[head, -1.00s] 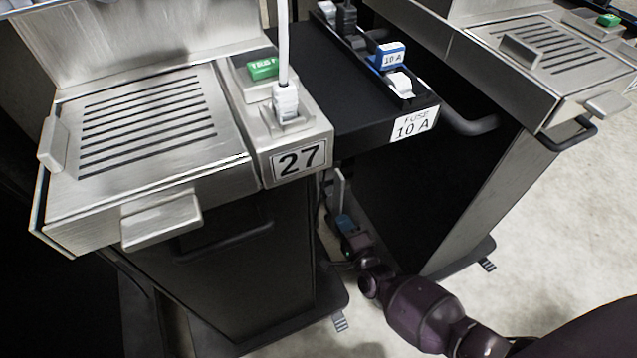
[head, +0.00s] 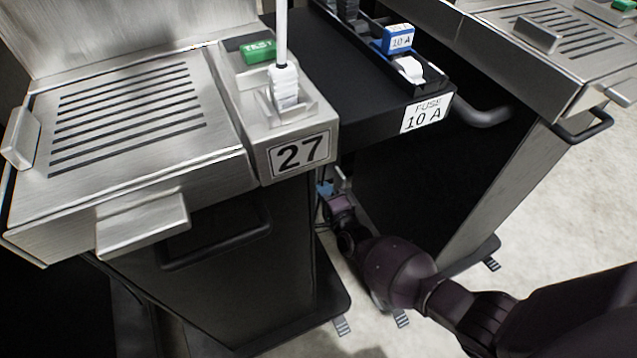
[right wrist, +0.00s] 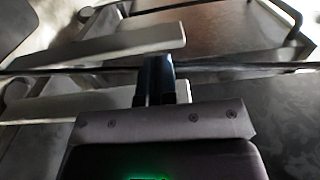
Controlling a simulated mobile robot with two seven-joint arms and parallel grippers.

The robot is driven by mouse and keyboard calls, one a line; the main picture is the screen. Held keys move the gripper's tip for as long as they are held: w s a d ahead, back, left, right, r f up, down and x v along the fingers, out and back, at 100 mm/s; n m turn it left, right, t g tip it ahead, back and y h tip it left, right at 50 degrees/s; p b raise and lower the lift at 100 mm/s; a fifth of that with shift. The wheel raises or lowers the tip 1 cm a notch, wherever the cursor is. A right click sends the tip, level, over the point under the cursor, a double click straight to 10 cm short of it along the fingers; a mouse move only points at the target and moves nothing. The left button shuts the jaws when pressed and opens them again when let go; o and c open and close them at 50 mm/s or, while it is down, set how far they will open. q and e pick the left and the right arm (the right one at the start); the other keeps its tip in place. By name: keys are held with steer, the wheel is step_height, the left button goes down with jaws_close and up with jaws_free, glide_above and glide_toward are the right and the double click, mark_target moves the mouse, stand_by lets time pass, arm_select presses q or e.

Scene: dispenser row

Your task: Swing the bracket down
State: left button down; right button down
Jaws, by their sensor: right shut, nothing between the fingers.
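My right gripper (head: 324,189) reaches in low between the station marked 27 and the black fuse shelf, its blue fingers shut and empty. A small grey metal piece (head: 341,180), possibly the bracket, shows just right of the fingers under the shelf; most of it is hidden. In the right wrist view the shut dark blue fingers (right wrist: 155,80) point at pale flat metal bars, one beyond them (right wrist: 120,40) and one at their left (right wrist: 70,104). I cannot tell which bar is the bracket, or whether the fingers touch it. My left gripper is out of view.
The station's number plate (head: 300,153) and dark handle (head: 215,243) are left of my right arm. The black shelf (head: 375,135) with its 10 A label overhangs the gripper. Another cabinet (head: 520,190) stands to the right. Pale floor (head: 590,190) is clear farther right.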

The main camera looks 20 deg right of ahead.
mark_target(316, 176)
steer(key=shift+w+b, duration=0.35)
steer(key=shift+w, duration=1.05)
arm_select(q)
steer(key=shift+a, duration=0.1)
arm_select(e)
steer(key=shift+w+r, duration=0.1)
